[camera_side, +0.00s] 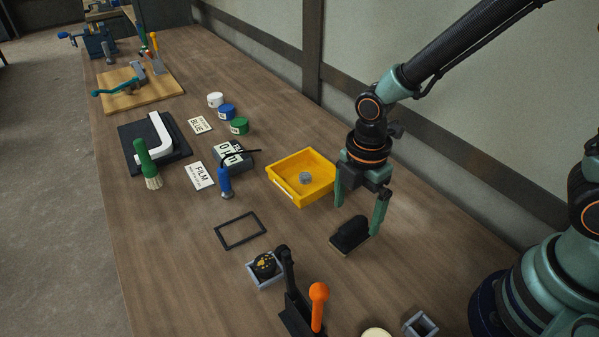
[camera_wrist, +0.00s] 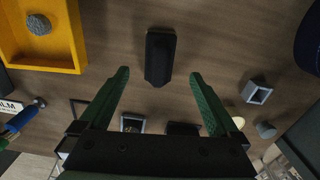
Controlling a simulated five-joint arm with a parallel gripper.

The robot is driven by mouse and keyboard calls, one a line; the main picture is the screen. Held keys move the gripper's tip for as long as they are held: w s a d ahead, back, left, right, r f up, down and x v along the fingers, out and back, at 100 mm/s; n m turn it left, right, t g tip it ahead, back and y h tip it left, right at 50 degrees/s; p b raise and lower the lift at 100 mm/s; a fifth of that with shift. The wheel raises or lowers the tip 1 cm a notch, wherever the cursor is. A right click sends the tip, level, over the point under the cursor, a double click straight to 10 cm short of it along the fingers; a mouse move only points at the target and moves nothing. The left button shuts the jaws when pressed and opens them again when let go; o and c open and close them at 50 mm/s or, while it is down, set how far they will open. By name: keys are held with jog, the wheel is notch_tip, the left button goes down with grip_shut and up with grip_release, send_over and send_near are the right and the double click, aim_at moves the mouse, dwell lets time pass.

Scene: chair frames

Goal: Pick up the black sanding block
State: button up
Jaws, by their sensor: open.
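The black sanding block (camera_side: 350,234) lies on the wooden bench below my gripper in the side view. It has a dark rounded top and a thin lighter base edge. In the wrist view the block (camera_wrist: 160,57) sits ahead of the fingertips, roughly centred between them. My gripper (camera_side: 360,199) is open and empty, with its two green fingers pointing down above the bench. In the wrist view my gripper (camera_wrist: 158,76) shows both fingers spread wide. The fingers appear apart from the block; the exact height gap is hard to tell.
A yellow tray (camera_side: 279,184) holding a grey round piece (camera_side: 306,178) stands left of the block. A small grey square holder (camera_side: 420,326) stands front right. The bench around the block is clear.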

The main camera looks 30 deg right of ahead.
aim_at(354, 223)
jog(key=shift+f, duration=2.8)
grip_shut()
jog(key=shift+r, duration=0.1)
notch_tip(354, 223, up, 20)
